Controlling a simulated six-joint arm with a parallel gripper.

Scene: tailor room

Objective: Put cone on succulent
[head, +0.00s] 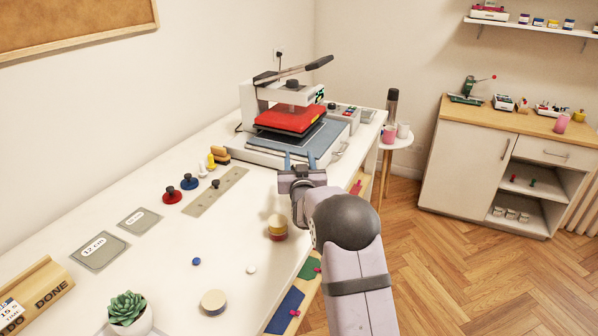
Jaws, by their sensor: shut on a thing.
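The succulent (127,307), green leaves in a white pot, stands at the bottom left of the white table, its pot cut off by the frame edge. My gripper (299,161) is over the table's right part, in front of the heat press and far from the succulent. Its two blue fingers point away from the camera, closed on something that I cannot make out. Two small upright pointed pieces, one yellow (211,161) and one pale (201,169), stand left of the press; I cannot tell whether either is the cone.
The heat press (290,118) stands at the table's far end. Red (172,194) and blue (189,182) knobbed discs, a grey strip (215,192), stacked round pieces (277,227) and a round block (214,302) lie between gripper and succulent. A wooden holder (35,290) is at left.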

